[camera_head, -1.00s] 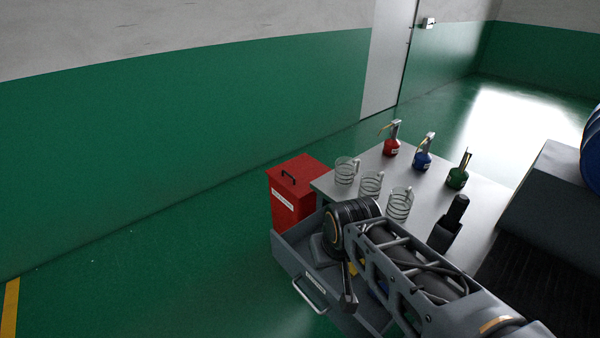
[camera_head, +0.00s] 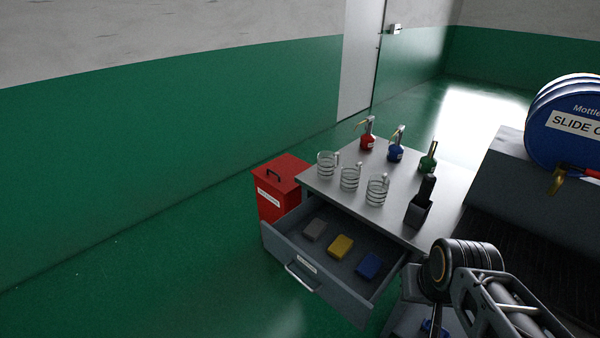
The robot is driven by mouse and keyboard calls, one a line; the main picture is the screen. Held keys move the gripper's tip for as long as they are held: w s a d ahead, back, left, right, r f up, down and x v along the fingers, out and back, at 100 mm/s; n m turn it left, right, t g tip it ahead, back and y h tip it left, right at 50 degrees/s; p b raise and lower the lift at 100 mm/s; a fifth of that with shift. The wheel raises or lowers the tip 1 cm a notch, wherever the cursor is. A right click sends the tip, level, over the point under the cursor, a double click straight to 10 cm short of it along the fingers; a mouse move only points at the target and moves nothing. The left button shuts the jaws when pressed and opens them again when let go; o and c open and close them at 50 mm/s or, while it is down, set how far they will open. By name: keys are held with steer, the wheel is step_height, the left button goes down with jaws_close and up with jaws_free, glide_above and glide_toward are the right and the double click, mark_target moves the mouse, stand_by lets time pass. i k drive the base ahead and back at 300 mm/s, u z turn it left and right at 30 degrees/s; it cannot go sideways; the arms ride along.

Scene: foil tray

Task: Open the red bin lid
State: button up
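The red bin (camera_head: 270,205) stands on the green floor at the left end of the metal table. A white label is on the bin's front. My gripper (camera_head: 411,287) is at the lower right, below the wrist joint of my arm, well to the right of the bin and apart from it. Its fingers are mostly hidden, so I cannot see whether they are open or hold anything.
An open drawer (camera_head: 290,247) juts out from the table, right of the bin, with grey, yellow and blue blocks inside. Glass mugs (camera_head: 350,178), coloured dispenser bottles (camera_head: 396,150) and a black holder (camera_head: 418,210) stand on the table (camera_head: 325,178). The floor in front of the bin is clear.

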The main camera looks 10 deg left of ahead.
mark_target(279, 172)
steer(key=u, duration=0.6)
steer(key=i, duration=0.55)
steer(key=u, duration=1.4)
steer(key=i, duration=2.3)
steer(key=z, duration=1.2)
steer(key=i, duration=1)
steer(key=z, duration=1.05)
